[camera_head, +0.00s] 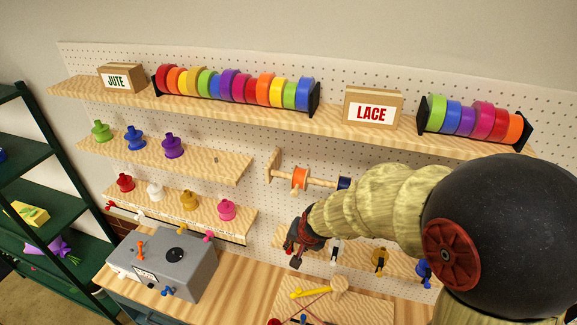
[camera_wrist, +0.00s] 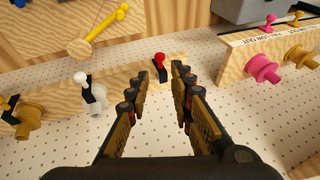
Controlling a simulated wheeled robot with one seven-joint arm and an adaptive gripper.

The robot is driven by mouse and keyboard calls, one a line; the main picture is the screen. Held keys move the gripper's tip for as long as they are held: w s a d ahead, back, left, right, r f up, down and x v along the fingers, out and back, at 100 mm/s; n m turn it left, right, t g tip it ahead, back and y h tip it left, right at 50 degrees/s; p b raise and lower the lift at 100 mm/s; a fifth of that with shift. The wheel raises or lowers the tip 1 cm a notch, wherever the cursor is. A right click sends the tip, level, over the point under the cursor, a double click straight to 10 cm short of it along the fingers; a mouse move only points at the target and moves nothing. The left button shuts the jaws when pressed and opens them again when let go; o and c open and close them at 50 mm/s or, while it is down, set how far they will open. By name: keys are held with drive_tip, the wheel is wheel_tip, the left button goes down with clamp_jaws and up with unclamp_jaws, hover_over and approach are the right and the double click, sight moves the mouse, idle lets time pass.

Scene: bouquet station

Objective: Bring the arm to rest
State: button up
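My arm reaches in from the right in the head view, with a large black joint and pale, ringed links. My gripper (camera_head: 299,252) is in front of the pegboard, near the left end of a lower shelf (camera_head: 345,252). In the wrist view, my gripper (camera_wrist: 160,75) has its two dark fingers apart, with an empty gap between them. A small red-topped peg in a black holder (camera_wrist: 160,62) shows beyond the fingertips, on the shelf edge. I cannot tell how near the fingers are to it.
A grey box with knobs (camera_head: 165,262) stands on the wooden bench. A yellow tool (camera_head: 318,290) lies on a board there. Shelves hold colored spools (camera_head: 172,146) and ribbon rolls (camera_head: 232,88). A rod with spools (camera_head: 300,179) sticks out above my gripper. A green rack (camera_head: 55,165) stands left.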

drive_tip(key=s+d+f+n+g+b, duration=0.2)
drive_tip(key=s+d+n+b, duration=0.1)
drive_tip(key=s+b, duration=0.4)
drive_tip(key=s+d+f+n+g+b, duration=0.15)
drive_tip(key=s+d+b, duration=0.3)
drive_tip(key=s, duration=0.55)
drive_tip(key=s+d+f+t+h+b, duration=0.1)
drive_tip(key=s+d+f+t+b, duration=0.1)
drive_tip(key=b, duration=0.9)
drive_tip(key=s+d+f+t+b, duration=0.2)
drive_tip(key=s+d+f+b, duration=0.2)
drive_tip(key=f+b, duration=0.5)
drive_tip(key=s+b, duration=0.1)
drive_tip(key=b, duration=0.2)
drive_tip(key=shift+s+d+h, duration=0.25)
drive_tip(key=shift+s+h, duration=0.1)
drive_tip(key=shift+h, duration=0.05)
